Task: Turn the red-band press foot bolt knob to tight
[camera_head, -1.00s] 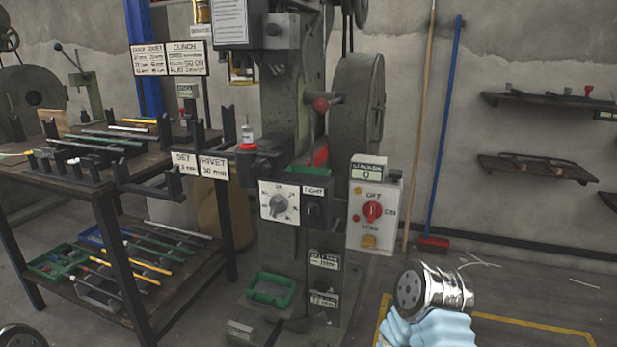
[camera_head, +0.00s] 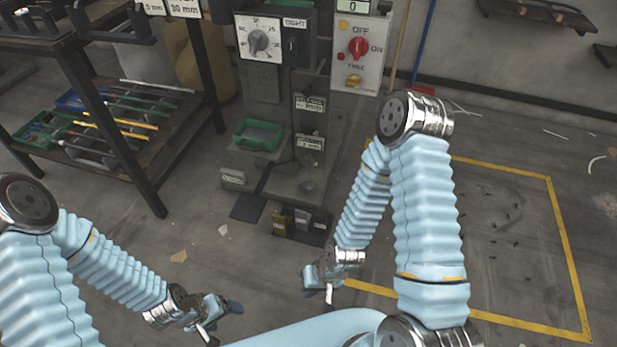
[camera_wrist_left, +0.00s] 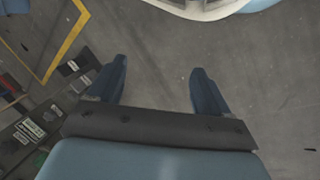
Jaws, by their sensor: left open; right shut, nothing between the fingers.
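The press (camera_head: 265,85) stands at the upper middle of the head view; its upper part, with any red band, is out of frame. On its front are a white dial plate with a grey pointer knob (camera_head: 258,42) and a dark knob (camera_head: 292,47) under a "TIGHT" label. I cannot tell whether a foot bolt knob shows near the press's base. My left gripper (camera_head: 222,322) is open and empty, low over the floor; in the left wrist view its two blue fingers (camera_wrist_left: 157,82) are spread apart. My right gripper (camera_head: 319,294) is shut and empty, below the press. Neither touches the press.
A control box (camera_head: 358,60) with a red switch hangs right of the press. A green tray (camera_head: 258,136) sits on the press's lower ledge. Pedals (camera_head: 300,220) stand at its foot. A rack (camera_head: 150,150) with rods is at left. Yellow-lined floor (camera_head: 500,250) at right is largely clear.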

